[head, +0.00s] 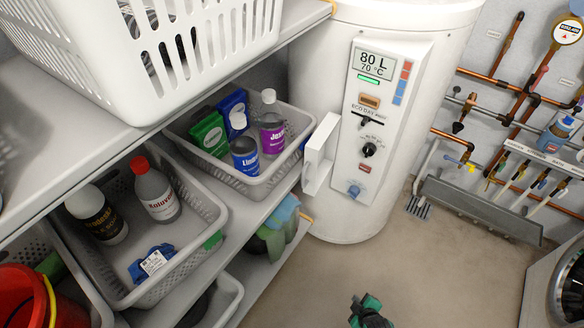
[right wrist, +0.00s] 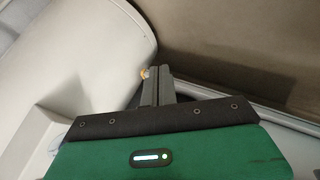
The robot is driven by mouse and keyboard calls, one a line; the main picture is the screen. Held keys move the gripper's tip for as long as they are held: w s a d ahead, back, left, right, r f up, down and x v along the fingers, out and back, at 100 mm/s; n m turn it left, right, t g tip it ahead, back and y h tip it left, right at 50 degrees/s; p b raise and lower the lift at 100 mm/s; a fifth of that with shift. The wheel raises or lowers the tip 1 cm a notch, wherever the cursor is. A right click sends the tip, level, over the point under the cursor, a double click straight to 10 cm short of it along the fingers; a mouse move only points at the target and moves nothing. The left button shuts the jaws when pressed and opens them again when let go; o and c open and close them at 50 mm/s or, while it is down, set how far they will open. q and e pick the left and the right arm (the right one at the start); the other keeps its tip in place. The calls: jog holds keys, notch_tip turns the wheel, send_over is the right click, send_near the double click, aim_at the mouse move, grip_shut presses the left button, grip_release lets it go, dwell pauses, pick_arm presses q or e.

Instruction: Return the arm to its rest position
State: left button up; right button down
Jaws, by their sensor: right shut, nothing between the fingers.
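My right gripper (head: 366,302) is at the bottom of the head view, low in front of the bare floor, with its dark and green body partly cut off by the frame edge. In the right wrist view the same gripper (right wrist: 157,70) has its two grey fingers pressed together, with nothing between them. It is apart from the shelf goods in the head view. My left gripper is not in either view.
A water heater (head: 335,210) stands at the back. Shelves at left bear a white laundry basket (head: 200,60) and grey bins (head: 215,215) with bottles and boxes. Copper pipes (head: 480,78) run along the right wall. The middle floor (head: 350,265) is clear.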

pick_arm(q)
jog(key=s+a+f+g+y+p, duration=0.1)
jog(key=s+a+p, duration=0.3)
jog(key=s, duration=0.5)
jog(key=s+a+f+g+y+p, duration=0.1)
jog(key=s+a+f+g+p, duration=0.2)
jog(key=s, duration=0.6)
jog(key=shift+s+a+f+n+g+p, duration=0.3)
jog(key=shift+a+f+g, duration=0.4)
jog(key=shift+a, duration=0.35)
pick_arm(e)
jog(key=s+d+f+m+g, duration=0.1)
jog(key=s+m+g, duration=0.1)
jog(key=s, duration=0.9)
jog(key=s+d+f+m+g, duration=0.1)
jog(key=s+f+m+g, duration=0.1)
jog(key=s, duration=0.9)
jog(key=s+d+f+m+g+h, duration=0.1)
jog(key=s+m, duration=0.4)
jog(key=s, duration=0.6)
jog(key=d+f+g, duration=0.1)
jog(key=g, duration=0.1)
jog(key=shift+g, duration=0.3)
